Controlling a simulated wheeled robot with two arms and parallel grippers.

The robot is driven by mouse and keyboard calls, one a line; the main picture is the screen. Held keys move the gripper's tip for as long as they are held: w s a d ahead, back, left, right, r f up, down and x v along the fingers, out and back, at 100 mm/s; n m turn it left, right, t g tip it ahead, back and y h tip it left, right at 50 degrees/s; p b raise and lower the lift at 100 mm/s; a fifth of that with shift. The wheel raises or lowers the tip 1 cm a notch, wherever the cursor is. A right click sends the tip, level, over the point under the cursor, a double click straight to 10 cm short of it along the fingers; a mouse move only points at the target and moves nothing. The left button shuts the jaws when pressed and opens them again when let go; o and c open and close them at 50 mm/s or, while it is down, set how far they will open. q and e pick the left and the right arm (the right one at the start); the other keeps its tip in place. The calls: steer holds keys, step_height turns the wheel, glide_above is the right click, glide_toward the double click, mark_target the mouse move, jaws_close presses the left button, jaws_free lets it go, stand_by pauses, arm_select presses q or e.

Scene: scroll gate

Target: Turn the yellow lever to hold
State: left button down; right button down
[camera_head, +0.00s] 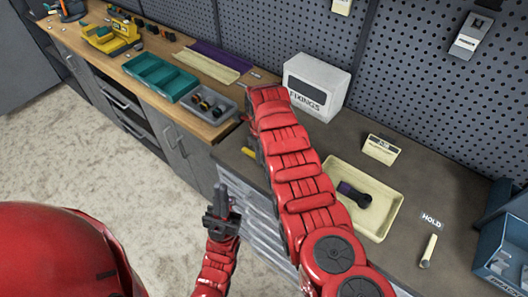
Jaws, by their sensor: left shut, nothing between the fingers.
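A pale yellow bar-shaped piece (428,250) lies on the grey bench top at the right, just below a white label reading HOLD (431,220). It looks like a lever, but I cannot tell its pivot. A brighter yellow piece (249,152) shows at the bench's front edge, partly hidden by my large red arm. My left gripper (219,194) is dark, shut and empty, pointing up the picture in front of the grey bench, left of and apart from both yellow pieces. My right gripper is not visible.
My red arm crosses the middle of the view. A cream tray (391,221) with a dark tool, a white box (316,84) and a cream sign block (381,149) stand on the bench. Blue bins (497,250) are at right. A teal tray (160,76) sits on the wooden counter.

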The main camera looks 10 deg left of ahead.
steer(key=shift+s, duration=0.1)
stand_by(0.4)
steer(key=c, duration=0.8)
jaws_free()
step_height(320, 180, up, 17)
steer(key=b, duration=0.5)
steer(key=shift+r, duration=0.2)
